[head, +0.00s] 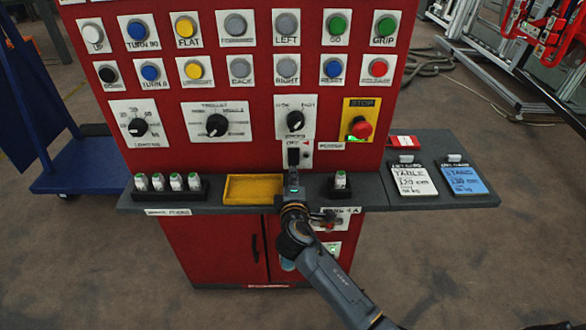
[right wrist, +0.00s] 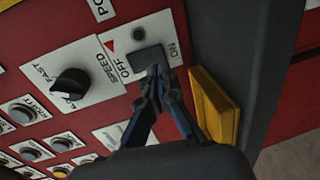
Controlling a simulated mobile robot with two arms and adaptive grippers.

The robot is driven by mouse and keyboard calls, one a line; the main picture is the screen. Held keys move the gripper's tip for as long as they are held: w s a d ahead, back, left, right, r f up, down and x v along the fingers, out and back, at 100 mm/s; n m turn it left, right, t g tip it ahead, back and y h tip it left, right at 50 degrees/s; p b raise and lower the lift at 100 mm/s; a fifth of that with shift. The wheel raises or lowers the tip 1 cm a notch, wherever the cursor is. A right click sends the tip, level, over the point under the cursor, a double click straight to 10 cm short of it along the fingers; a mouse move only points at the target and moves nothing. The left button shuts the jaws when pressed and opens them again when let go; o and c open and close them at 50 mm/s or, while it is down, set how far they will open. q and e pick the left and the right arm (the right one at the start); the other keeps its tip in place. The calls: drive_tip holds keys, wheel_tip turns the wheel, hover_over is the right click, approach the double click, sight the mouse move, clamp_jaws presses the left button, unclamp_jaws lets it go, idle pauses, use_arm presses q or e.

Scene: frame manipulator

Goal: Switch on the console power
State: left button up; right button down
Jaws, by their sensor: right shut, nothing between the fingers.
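The power switch is a dark rocker (head: 294,156) on a white plate (head: 307,160) low on the red console front, beside a POWER label. My right gripper (head: 293,172) is shut and empty, directly in front of the switch. Its fingertips (right wrist: 158,74) overlap the rocker's ON-side edge in the right wrist view; I cannot tell if they touch. My left gripper is not in view.
The speed knob (head: 295,121) is just above the switch, and a red stop button (head: 360,128) is to the right. Tablet-like cards (head: 413,180) lie on the right side.

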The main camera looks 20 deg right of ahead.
sight(293, 163)
drive_tip(key=shift+x, duration=1.85)
drive_tip(key=f+b, duration=0.1)
drive_tip(key=b, duration=0.1)
drive_tip(key=shift+w+b, duration=0.15)
drive_tip(key=shift+b, duration=0.25)
drive_tip(key=shift+r+t, duration=0.3)
drive_tip(key=shift+r, duration=0.05)
drive_tip(key=shift+w, duration=0.1)
